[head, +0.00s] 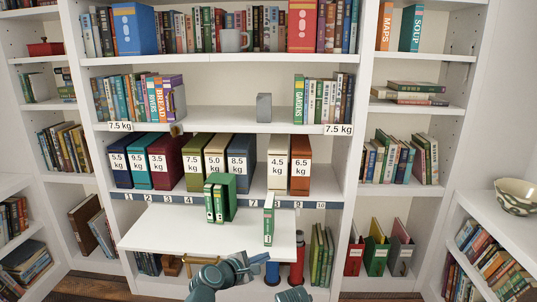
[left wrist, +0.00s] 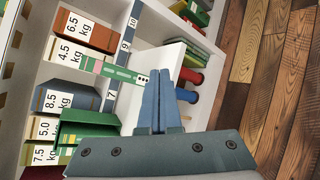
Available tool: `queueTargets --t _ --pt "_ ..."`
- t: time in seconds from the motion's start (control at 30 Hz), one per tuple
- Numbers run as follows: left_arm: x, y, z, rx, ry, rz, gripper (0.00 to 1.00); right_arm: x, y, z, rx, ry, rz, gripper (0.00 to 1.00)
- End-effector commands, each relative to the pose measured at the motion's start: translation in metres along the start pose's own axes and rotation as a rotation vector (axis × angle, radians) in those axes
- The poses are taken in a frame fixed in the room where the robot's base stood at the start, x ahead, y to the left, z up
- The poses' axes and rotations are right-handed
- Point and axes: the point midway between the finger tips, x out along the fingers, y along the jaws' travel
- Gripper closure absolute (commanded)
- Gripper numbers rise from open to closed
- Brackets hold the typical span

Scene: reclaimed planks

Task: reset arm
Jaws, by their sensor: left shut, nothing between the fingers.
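My left gripper (head: 259,259) is low in front of the white pull-out shelf in the head view, below its front edge. In the left wrist view its two blue fingers (left wrist: 160,98) are together, with nothing between them. The green binder pair (head: 220,198) stands on the pull-out shelf, apart from the gripper. A slim green-and-white binder (head: 268,222) stands to its right; in the left wrist view it (left wrist: 118,72) lies past the fingertips. A teal part of my body shows at the bottom edge, but no right fingers are visible.
The white pull-out shelf (head: 165,228) juts out from the bookcase above the gripper. A row of weight-labelled binders (head: 215,160) stands behind it over a numbered strip (head: 155,198). Red (head: 296,270) and blue (head: 272,273) cylinders stand below. A bowl (head: 516,197) sits at right.

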Motion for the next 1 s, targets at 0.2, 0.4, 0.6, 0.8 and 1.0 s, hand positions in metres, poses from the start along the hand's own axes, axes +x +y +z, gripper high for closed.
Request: queueTargets --t 0.2,0.4,0.6,0.8,1.0 --pt "-0.018 -0.147 0.016 0.859 -0.084 -0.598 1.0 0.0 0.0 0.0 0.0 0.0 0.0 0.5" --pt "-0.069 -0.208 -0.007 1.347 -0.216 -1.034 1.0 0.0 0.0 0.0 0.0 0.0 0.0 0.5" --pt "-0.122 -0.228 -0.028 1.637 -0.364 -1.403 1.0 0.0 0.0 0.0 0.0 0.0 0.0 0.5" --pt "-0.145 -0.196 -0.007 1.665 -0.386 -1.455 1.0 -0.042 0.004 0.003 0.0 0.0 -0.001 0.5" --pt "-0.161 -0.161 0.019 1.664 -0.384 -1.452 1.0 -0.089 0.009 0.005 0.001 0.0 -0.002 0.5"
